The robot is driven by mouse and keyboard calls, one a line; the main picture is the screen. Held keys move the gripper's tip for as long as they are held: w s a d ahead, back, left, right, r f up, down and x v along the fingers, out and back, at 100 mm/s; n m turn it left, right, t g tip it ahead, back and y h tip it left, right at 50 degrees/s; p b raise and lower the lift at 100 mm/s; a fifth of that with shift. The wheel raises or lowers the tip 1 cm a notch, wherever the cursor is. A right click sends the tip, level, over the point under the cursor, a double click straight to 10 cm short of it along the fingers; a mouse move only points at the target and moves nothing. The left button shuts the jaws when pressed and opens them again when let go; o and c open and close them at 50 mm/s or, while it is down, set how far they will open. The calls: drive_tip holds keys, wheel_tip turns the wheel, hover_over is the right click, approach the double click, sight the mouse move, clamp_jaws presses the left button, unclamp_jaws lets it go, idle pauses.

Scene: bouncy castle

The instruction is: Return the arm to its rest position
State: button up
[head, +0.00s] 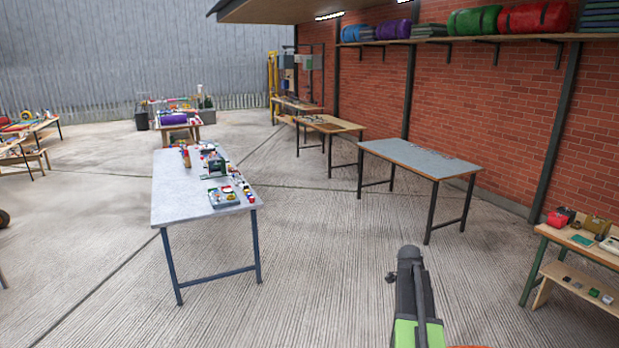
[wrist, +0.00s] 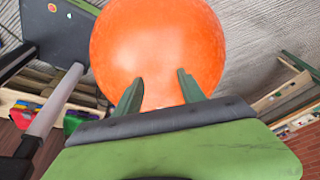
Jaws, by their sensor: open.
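My gripper (wrist: 160,88) shows in the wrist view with its two dark green fingers apart and nothing held between them. A large smooth orange round shape (wrist: 158,40) fills the upper middle of that view, behind the fingertips; I cannot tell whether it touches them or whether it is part of my own body. In the head view my arm (head: 415,300), black and green, rises from the bottom edge right of centre. The gripper itself is hidden in the head view.
A grey table (head: 170,200) with small coloured items stands left of centre. A bare-looking grey-topped table (head: 415,160) stands to the right, near the brick wall. A wooden bench (head: 590,252) with boxes is at the right edge. Open concrete floor (head: 320,260) lies between them.

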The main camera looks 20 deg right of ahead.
drive_tip(key=w+a+f+n+t+b, duration=0.1)
drive_tip(key=w+a+f+n, duration=0.15)
drive_tip(key=a, duration=0.65)
drive_tip(key=w+a+f+n+b, duration=0.1)
drive_tip(key=w+a+n, duration=0.25)
drive_tip(key=a, duration=0.65)
drive_tip(key=w+a+f+n+t+b, duration=0.1)
drive_tip(key=w+a+f+n+b, duration=0.15)
drive_tip(key=a, duration=0.65)
drive_tip(key=s+a+f+n+y, duration=0.1)
drive_tip(key=s+a+n, duration=0.4)
drive_tip(key=a+n, duration=1.2)
drive_tip(key=shift+s+n+y+b, duration=0.2)
drive_tip(key=shift+n+y+b, duration=0.1)
drive_tip(key=shift+n+y, duration=0.5)
